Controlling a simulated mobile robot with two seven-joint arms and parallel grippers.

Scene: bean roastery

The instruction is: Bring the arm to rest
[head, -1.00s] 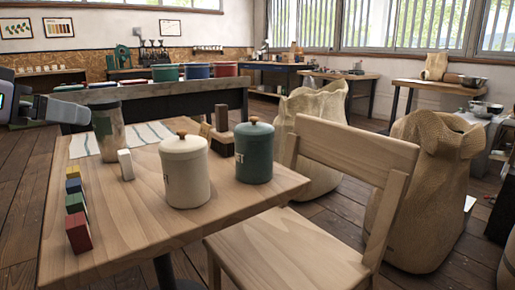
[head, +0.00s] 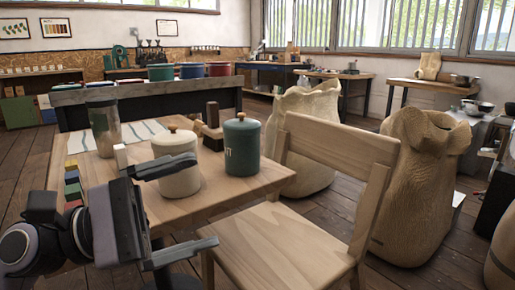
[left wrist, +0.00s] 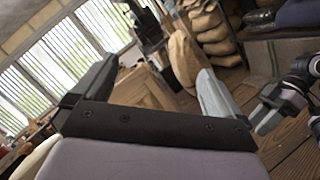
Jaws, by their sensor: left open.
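My left gripper (head: 205,202) is in the lower left of the head view, in front of the wooden table (head: 222,200). Its two fingers are spread, with nothing between them. The upper finger overlaps the cream canister (head: 178,183) in the picture; I cannot tell how near it is. In the left wrist view the open fingers (left wrist: 158,88) frame sacks and the window. The right gripper is absent from the head view.
A green canister (head: 241,150), a glass jar (head: 105,128) and a small white block (head: 121,156) stand on the table. Coloured blocks (head: 73,189) are partly hidden by my gripper. A wooden chair (head: 335,160) and burlap sacks (head: 418,190) stand to the right.

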